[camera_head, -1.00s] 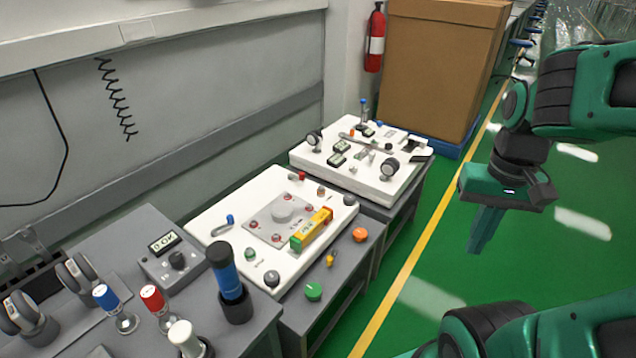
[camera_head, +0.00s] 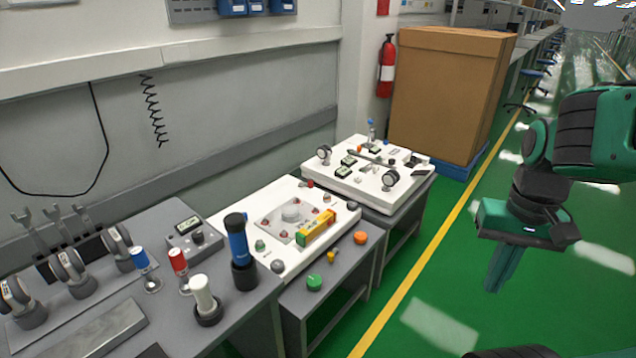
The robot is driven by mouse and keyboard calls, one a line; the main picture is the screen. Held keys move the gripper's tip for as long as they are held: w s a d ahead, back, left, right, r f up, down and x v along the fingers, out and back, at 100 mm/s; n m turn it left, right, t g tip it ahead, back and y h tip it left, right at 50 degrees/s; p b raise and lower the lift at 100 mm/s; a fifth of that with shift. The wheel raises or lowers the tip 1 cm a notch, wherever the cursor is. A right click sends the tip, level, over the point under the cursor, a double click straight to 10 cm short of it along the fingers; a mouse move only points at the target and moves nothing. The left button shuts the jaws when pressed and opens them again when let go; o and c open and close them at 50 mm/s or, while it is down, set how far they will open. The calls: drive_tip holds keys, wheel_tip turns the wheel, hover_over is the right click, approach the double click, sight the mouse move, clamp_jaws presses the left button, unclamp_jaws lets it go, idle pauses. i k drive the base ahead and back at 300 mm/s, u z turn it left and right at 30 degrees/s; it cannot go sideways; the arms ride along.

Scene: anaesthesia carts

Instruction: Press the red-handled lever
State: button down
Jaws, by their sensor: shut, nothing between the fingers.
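A small lever with a red handle (camera_head: 307,184) stands at the back edge of the white panel (camera_head: 238,207) on the middle grey table. It is small in view, so its exact tilt cannot be told. A red-capped upright piece (camera_head: 178,262) on a metal base stands on the nearer table; whether it is a lever is unclear. My gripper (camera_head: 493,288) hangs at the right over the green floor, pointing down, shut and empty. It is well apart from the tables and touches nothing.
A second white panel (camera_head: 345,180) with gauges stands on the table behind. A large cardboard box (camera_head: 450,95) and a fire extinguisher (camera_head: 387,66) are beyond. Blue (camera_head: 238,245) and white (camera_head: 203,292) handles rise from the near table.

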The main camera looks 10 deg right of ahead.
sight(310, 185)
drive_tip(key=z, duration=2.1)
drive_tip(key=i, duration=1.4)
drive_tip(key=u, duration=2.25)
